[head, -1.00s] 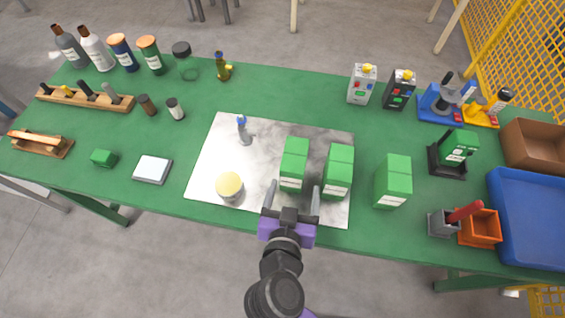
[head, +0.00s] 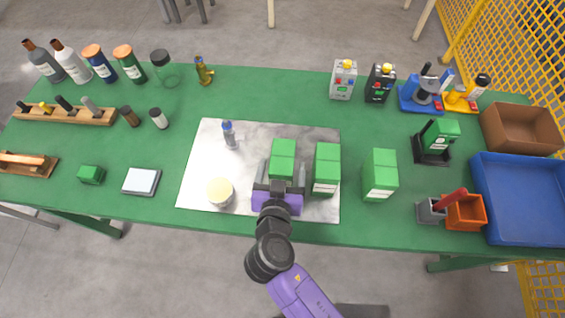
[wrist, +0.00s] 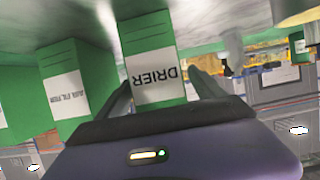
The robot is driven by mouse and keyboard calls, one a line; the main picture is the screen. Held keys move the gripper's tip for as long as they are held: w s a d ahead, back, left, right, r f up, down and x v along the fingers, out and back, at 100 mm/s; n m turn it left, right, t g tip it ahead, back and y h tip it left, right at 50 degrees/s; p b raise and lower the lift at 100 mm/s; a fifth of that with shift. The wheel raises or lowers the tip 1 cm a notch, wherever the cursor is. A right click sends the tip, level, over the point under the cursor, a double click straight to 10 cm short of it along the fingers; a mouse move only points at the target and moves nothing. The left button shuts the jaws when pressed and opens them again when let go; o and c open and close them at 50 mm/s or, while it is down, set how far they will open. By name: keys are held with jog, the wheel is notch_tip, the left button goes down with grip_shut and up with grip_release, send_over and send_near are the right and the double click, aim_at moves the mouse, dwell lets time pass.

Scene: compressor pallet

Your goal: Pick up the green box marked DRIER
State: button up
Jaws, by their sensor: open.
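The green box marked DRIER (head: 283,152) stands upright on the grey metal plate (head: 205,150). In the wrist view the DRIER box (wrist: 150,60) shows its white label, upside down in that picture. My gripper (head: 280,180) is open, with one finger on each side of the DRIER box's near face. In the wrist view its fingers (wrist: 165,95) flank the label's lower part. The box's lower part is hidden by my gripper in the head view. I cannot tell whether the fingers touch it.
A similar green box (head: 327,170) stands close on the right on the plate, its label (wrist: 65,95) in the wrist view. A third green box (head: 380,175) stands on the green table. A cream-topped jar (head: 220,192) is left of my gripper. A blue tray (head: 480,200) lies far right.

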jog(key=shift+x, duration=0.9)
jog(key=shift+r, duration=0.1)
grip_shut()
